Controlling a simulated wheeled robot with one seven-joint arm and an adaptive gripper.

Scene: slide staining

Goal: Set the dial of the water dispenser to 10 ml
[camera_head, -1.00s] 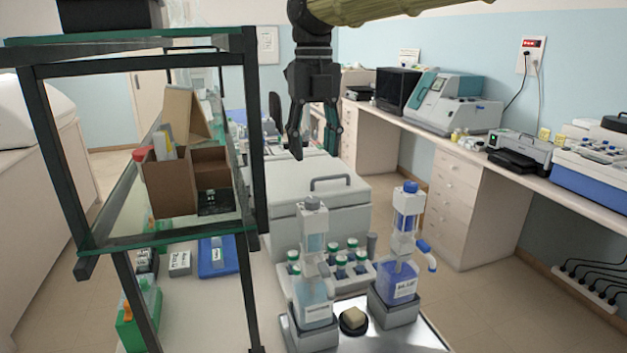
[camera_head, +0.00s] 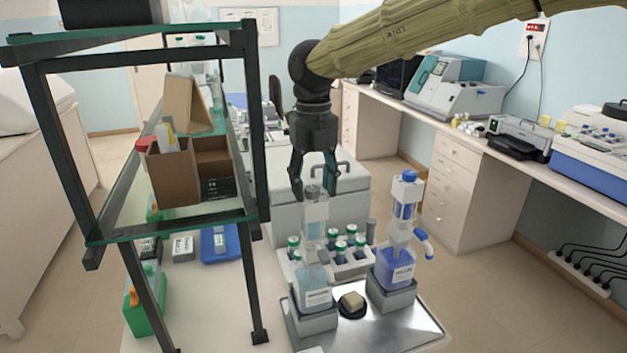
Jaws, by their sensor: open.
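Two bottle-top dispensers stand at the front of the bench. The left dispenser (camera_head: 317,285) holds pale, clear liquid and has a grey cap (camera_head: 314,191); its label is too small to read, but it looks like the water one. The right dispenser (camera_head: 397,265) holds deep blue liquid and has a blue cap. My gripper (camera_head: 315,190) points down, open, with its fingers to either side of the left dispenser's grey cap in the picture. Whether they touch the cap cannot be told. No dial marking is legible.
A rack of green-capped bottles (camera_head: 352,260) stands behind the dispensers. A small dish with a tan block (camera_head: 352,302) lies between them on a metal tray (camera_head: 415,328). A dark-framed shelf (camera_head: 252,150) with a cardboard box (camera_head: 175,178) rises close on the left.

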